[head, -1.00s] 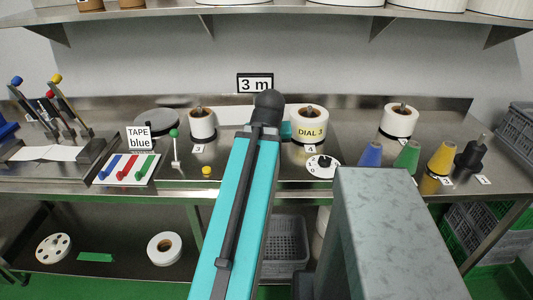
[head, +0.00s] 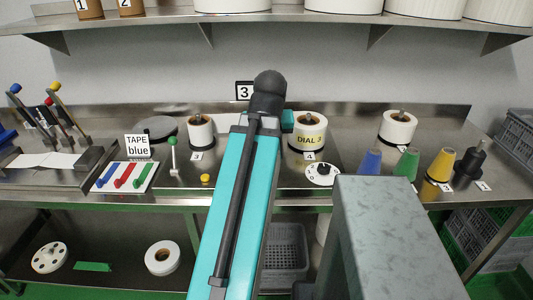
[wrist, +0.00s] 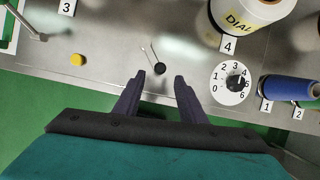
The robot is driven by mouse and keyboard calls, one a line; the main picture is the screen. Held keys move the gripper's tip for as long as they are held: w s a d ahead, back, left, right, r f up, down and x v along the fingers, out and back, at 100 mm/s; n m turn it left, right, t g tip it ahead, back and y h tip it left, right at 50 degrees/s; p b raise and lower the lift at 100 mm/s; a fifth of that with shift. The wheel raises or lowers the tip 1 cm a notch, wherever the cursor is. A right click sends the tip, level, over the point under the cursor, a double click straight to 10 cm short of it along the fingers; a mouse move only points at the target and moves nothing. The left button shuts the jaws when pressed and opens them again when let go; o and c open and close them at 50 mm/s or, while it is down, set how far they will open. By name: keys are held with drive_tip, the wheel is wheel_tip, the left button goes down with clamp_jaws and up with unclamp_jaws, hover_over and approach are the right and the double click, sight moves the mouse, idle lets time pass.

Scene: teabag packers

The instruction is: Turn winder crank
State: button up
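What looks like the winder crank shows in the wrist view as a black knob (wrist: 159,68) with thin metal rods beside it, on the steel bench. My gripper (wrist: 157,78) has its two dark fingers spread apart with nothing held between them. The knob appears between and just beyond the fingertips in that view. I cannot tell the height gap or whether anything touches. In the head view my own arm hides the crank and the gripper.
A numbered dial (wrist: 230,83) lies right of the fingers and a yellow button (wrist: 77,59) left. A roll marked DIAL 3 (head: 309,131), a blue cone (head: 370,161) and a green-knobbed lever (head: 173,155) stand on the bench. A shelf (head: 290,18) runs above.

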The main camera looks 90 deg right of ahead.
drive_tip(key=shift+v, duration=2.85)
